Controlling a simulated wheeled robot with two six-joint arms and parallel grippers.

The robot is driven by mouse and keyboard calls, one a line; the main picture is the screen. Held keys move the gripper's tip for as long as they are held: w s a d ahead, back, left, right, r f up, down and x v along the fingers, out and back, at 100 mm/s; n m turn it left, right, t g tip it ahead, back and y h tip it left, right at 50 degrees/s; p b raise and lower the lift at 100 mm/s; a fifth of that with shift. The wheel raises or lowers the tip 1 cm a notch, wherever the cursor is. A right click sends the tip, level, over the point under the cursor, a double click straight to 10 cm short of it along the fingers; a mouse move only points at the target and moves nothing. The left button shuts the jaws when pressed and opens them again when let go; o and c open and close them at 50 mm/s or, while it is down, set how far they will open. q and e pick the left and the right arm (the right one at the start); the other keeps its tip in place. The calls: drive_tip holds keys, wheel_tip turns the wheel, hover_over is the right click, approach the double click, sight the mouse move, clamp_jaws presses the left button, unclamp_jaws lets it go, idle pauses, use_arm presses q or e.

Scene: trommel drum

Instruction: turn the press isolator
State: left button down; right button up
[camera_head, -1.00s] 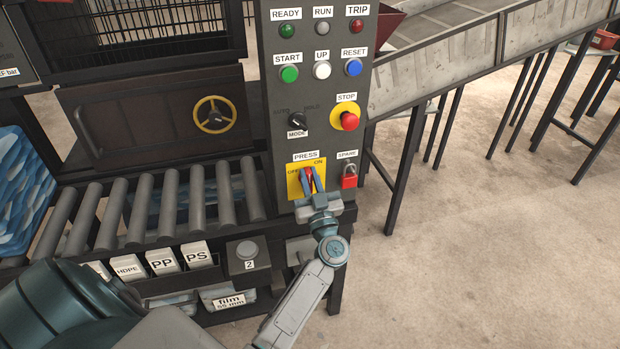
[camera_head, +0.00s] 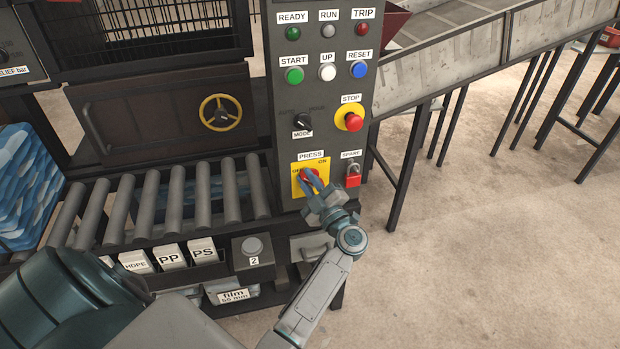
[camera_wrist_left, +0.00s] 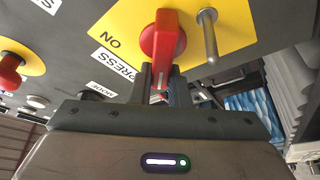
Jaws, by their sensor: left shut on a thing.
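The press isolator is a red rotary handle (camera_head: 309,175) on a yellow plate (camera_head: 297,187) marked OFF and ON, under the PRESS label on the grey panel. In the head view the handle leans up and left, toward the OFF side. My left gripper (camera_head: 311,181) is shut on the handle, with its fingers on either side and its body tilted down and right. In the left wrist view the red handle (camera_wrist_left: 164,42) stands between the two fingers (camera_wrist_left: 164,78). The fingers partly hide the handle in the head view. My right gripper is not in view.
A red padlock (camera_head: 353,178) hangs under the SPARE label just right of the isolator. The red STOP button (camera_head: 354,122) and black MODE knob (camera_head: 302,122) sit above. A metal pin (camera_wrist_left: 209,38) stands beside the handle in the wrist view. Rollers (camera_head: 176,205) lie left; open floor lies right.

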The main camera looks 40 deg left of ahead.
use_arm(q)
drive_tip(key=shift+s+a+f+n+g+h+b, duration=0.15)
drive_tip(key=shift+f+n+g+h, duration=0.2)
drive_tip(key=shift+n, duration=1.1)
drive_tip(key=shift+d+f+n+g+h+b, duration=0.15)
drive_tip(key=shift+n+g+h, duration=0.3)
drive_tip(key=shift+n, duration=1.05)
drive_tip(key=shift+s+a+f+n+g+h+b, duration=0.15)
drive_tip(key=shift+f+n+g+h, duration=0.25)
drive_tip(key=shift+n, duration=1.05)
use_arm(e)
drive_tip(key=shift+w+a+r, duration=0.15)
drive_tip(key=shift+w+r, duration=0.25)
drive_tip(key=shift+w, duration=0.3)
use_arm(q)
drive_tip(key=shift+r, duration=0.15)
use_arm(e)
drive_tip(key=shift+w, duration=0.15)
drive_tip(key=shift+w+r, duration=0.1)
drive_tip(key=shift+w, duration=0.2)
use_arm(q)
drive_tip(key=c, duration=1.4)
unclamp_jaws()
